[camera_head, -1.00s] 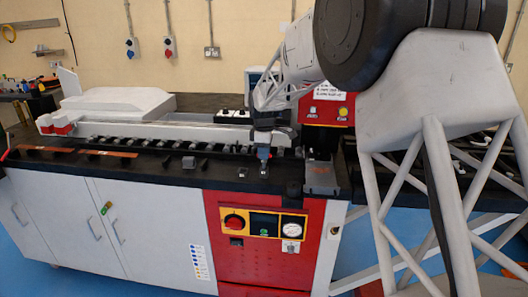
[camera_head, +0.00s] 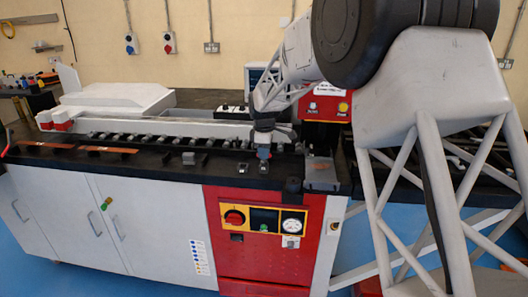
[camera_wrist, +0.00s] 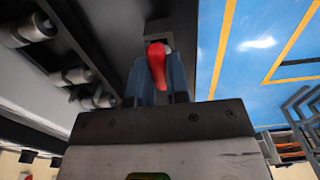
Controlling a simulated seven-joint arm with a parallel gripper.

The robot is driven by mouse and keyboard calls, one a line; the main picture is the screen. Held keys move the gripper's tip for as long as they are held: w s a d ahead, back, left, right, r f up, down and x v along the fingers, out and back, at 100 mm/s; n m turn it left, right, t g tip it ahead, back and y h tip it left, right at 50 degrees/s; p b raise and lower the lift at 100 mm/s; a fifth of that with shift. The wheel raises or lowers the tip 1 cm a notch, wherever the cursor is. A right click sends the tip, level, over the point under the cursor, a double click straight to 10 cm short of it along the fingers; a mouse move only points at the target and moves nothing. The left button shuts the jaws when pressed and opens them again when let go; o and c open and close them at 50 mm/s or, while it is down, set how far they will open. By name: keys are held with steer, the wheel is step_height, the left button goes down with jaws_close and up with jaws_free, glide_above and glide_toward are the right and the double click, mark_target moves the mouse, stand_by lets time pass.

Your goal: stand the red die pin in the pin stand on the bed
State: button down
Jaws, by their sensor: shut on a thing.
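My gripper (camera_head: 263,153) is low over the front of the black bed, near its right end. In the wrist view its blue-grey fingers (camera_wrist: 158,85) are shut on the red die pin (camera_wrist: 157,62). The pin's red end shows between the fingers; the rest is hidden. A dark square block (camera_wrist: 159,29), which looks like the pin stand, lies just beyond the pin in line with it. I cannot tell whether the pin touches it or is in it. In the head view the pin is too small to make out.
The black bed (camera_head: 130,170) carries small grey blocks (camera_head: 189,158) and copper strips (camera_head: 110,150) left of my gripper. A row of rollers (camera_wrist: 35,28) runs along the left in the wrist view. A red machine head (camera_head: 328,105) stands close to the right.

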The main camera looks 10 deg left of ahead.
steer(key=shift+f, duration=0.35)
steer(key=c, duration=1)
jaws_free()
steer(key=shift+r, duration=0.1)
steer(key=shift+r, duration=3.75)
